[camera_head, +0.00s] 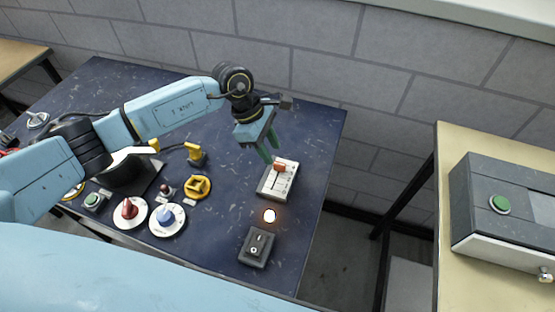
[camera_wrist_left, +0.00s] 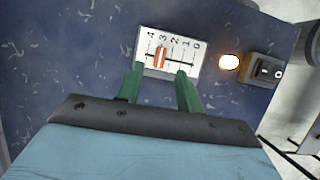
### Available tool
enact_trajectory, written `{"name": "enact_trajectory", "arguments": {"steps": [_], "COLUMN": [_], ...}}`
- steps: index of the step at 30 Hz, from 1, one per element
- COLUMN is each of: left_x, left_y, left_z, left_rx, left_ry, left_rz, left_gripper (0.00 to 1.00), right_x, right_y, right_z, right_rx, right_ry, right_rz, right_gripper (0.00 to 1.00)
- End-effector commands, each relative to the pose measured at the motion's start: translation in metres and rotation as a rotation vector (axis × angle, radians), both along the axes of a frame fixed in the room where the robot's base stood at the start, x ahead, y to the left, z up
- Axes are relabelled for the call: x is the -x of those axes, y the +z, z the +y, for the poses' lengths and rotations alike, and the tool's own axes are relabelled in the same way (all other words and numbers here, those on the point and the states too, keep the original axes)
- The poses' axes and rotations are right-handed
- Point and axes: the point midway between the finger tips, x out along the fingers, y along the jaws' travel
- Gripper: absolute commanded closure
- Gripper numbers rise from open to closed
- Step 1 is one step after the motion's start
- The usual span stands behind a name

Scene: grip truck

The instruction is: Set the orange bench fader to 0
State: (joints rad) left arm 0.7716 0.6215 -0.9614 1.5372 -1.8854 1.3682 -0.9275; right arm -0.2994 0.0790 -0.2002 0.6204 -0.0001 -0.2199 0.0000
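The orange bench fader is a white plate (camera_head: 286,187) with an orange knob (camera_head: 279,167) on the right side of the dark blue bench. The plate also shows in the left wrist view (camera_wrist_left: 188,58), with a 4-to-0 scale running left to right. There the knob (camera_wrist_left: 160,57) sits near the 3 mark. My left gripper (camera_head: 271,153) is at the far end of the plate, its green fingers apart. In the left wrist view the gripper (camera_wrist_left: 159,69) is open, with the knob just beyond and between its fingertips. Contact cannot be told. My right gripper is not in view.
A lit round lamp (camera_head: 270,215) and a black rocker switch (camera_head: 257,247) lie nearer than the fader. A yellow valve (camera_head: 197,187), blue knob (camera_head: 167,218) and red knob (camera_head: 130,210) stand left. A grey box with a green button (camera_head: 500,204) sits on a separate table.

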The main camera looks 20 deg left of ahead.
Motion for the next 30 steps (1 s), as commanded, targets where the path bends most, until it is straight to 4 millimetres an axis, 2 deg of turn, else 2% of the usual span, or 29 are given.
{"name": "enact_trajectory", "arguments": {"steps": [3, 9, 20, 22, 29, 30], "left_x": [0.001, 0.001, 0.001, 0.001, 0.001, 0.001], "left_y": [-0.022, -0.043, -0.049, -0.049, -0.048, -0.048], "left_z": [-0.01, -0.019, -0.021, -0.021, -0.021, -0.021], "left_rx": [0.002, 0.002, 0.002, 0.002, 0.002, 0.002], "left_ry": [0.0, 0.001, 0.0, 0.0, 0.0, 0.0], "left_rz": [0.003, 0.0, 0.0, 0.0, -0.001, -0.001], "left_gripper": [0.64, 0.64, 0.64, 0.69, 0.99, 1.0], "right_x": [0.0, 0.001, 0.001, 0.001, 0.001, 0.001], "right_y": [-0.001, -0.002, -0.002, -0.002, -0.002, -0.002], "right_z": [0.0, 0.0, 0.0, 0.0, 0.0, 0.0], "right_rx": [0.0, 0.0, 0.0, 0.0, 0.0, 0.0], "right_ry": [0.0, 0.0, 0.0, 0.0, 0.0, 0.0], "right_rz": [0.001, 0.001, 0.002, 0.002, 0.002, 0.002], "right_gripper": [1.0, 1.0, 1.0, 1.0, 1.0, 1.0]}}
